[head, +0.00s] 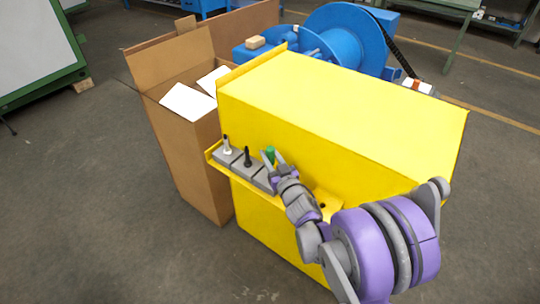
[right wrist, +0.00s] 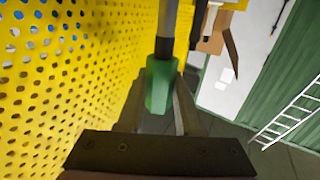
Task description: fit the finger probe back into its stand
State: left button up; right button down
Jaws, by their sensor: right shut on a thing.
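The finger probe, with a green handle (head: 270,152) and a grey shaft, is held in my right gripper (head: 271,161). The right wrist view shows the green handle (right wrist: 158,85) between the two fingers of my right gripper (right wrist: 160,100), with the shaft running up out of the picture. Grey stand blocks (head: 263,181) sit in a row on the yellow ledge, right by the gripper. A white probe (head: 227,148) and a black probe (head: 248,157) stand upright in the blocks to the left. Whether the finger probe touches its block is hidden. My left gripper is out of view.
The ledge (head: 215,158) is fixed to a large yellow housing (head: 330,100), whose perforated face (right wrist: 60,70) is close beside the gripper. An open cardboard box (head: 185,150) stands left of it. A blue drum (head: 345,38) is behind.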

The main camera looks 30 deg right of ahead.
jog(key=shift+f+b, duration=1.6)
jog(key=shift+f, duration=0.5)
jog(key=c, duration=0.5)
grip_release()
jog(key=s+a, duration=0.1)
jog(key=s, duration=0.9)
jog(key=shift+s+a, duration=0.2)
jog(key=shift+s, duration=0.15)
